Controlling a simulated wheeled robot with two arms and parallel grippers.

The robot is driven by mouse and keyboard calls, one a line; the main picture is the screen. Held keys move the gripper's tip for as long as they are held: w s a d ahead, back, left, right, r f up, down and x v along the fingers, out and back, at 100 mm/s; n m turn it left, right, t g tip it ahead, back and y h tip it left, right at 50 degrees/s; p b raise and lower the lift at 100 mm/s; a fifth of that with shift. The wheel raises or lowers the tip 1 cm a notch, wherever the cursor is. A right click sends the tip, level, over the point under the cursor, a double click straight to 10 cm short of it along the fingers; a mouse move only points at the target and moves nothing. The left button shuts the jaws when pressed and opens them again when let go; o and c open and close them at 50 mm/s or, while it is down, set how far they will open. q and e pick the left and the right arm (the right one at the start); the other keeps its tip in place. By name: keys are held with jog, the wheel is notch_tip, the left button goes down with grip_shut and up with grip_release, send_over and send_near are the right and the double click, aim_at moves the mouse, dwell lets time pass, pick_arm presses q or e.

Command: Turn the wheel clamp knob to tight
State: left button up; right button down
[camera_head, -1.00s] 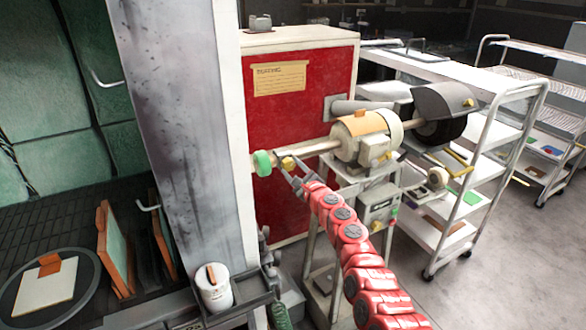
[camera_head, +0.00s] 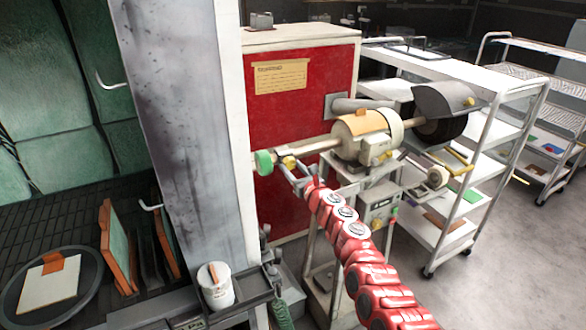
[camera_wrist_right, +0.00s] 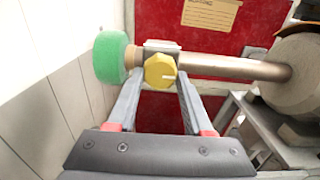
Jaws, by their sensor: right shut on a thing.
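The wheel clamp knob (camera_wrist_right: 160,71) is yellow with a pale line pointing right in the right wrist view. It sits on a light clamp block on the shaft (camera_wrist_right: 235,68), beside the green wheel (camera_wrist_right: 108,58). In the head view the knob (camera_head: 289,162) shows at the shaft's left end, next to the green wheel (camera_head: 264,162). My right gripper (camera_wrist_right: 159,80) has its two fingers on either side of the knob and clamp and is shut on it. It also shows in the head view (camera_head: 293,171). My left gripper is in neither view.
The buffing motor (camera_head: 362,137) stands on a metal stand right of the knob. A red cabinet (camera_head: 300,110) is behind. A pale pillar (camera_head: 185,130) stands close left of the green wheel. White shelf carts (camera_head: 470,170) are at the right, with open floor in front.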

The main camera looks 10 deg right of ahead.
jog(key=shift+f, duration=0.15)
dwell(0.3)
jog(key=shift+c, duration=1.5)
grip_release()
jog(key=shift+s+r+p, duration=0.15)
jog(key=shift+r+p, duration=0.05)
jog(key=shift+p, duration=0.25)
jog(key=p+v, duration=1.1)
jog(key=v, duration=0.6)
jog(key=shift+p, duration=0.3)
jog(key=shift+s, duration=0.1)
